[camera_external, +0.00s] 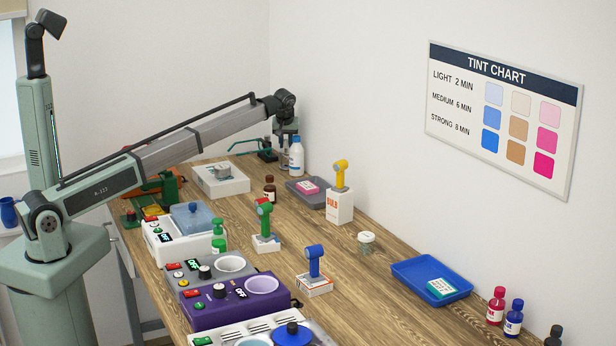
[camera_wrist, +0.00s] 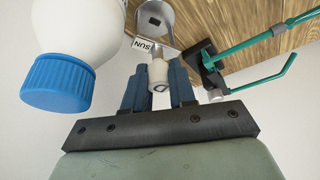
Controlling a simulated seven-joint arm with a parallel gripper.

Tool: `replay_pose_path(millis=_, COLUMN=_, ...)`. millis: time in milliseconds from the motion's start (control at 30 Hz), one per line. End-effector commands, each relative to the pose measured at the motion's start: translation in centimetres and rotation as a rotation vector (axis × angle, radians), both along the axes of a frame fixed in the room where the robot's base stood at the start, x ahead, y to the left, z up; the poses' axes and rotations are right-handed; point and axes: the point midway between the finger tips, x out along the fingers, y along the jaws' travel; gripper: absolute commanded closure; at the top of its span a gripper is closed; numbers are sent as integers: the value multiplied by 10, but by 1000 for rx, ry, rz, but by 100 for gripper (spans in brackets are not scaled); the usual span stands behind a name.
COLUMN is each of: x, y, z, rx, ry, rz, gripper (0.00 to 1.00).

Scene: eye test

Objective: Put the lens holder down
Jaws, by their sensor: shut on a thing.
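My gripper (camera_wrist: 160,92) points down at the far end of the bench. Its two blue-grey fingers are shut on the white, marked grip of the lens holder (camera_wrist: 158,72). A pale grey frame with a "SUN" label (camera_wrist: 148,45) shows just beyond the grip and looks joined to it. In the external view, my gripper (camera_external: 286,138) is beside a white bottle with a blue cap (camera_external: 297,155). The held holder is mostly hidden there, and I cannot tell whether its lower end touches the bench.
The white bottle (camera_wrist: 85,30) is close on the left in the wrist view. A teal hooked stand (camera_wrist: 265,40) is close on the right. A grey tray (camera_external: 312,196), a white box (camera_external: 220,180) and tinting units (camera_external: 232,305) stand on the bench. Bare wood (camera_external: 355,290) shows near the blue tray (camera_external: 430,278).

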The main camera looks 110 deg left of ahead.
Motion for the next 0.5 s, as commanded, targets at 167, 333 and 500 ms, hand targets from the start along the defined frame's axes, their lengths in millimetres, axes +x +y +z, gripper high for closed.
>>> replay_pose_path(millis=167, x=0, y=0, z=-3, rx=0, ry=0, rz=0, gripper=69)
replay_pose_path(millis=333, x=0, y=0, z=-2, rx=0, ry=0, rz=0, gripper=53)
replay_pose_path(millis=500, x=0, y=0, z=-2, rx=0, ry=0, rz=0, gripper=49)
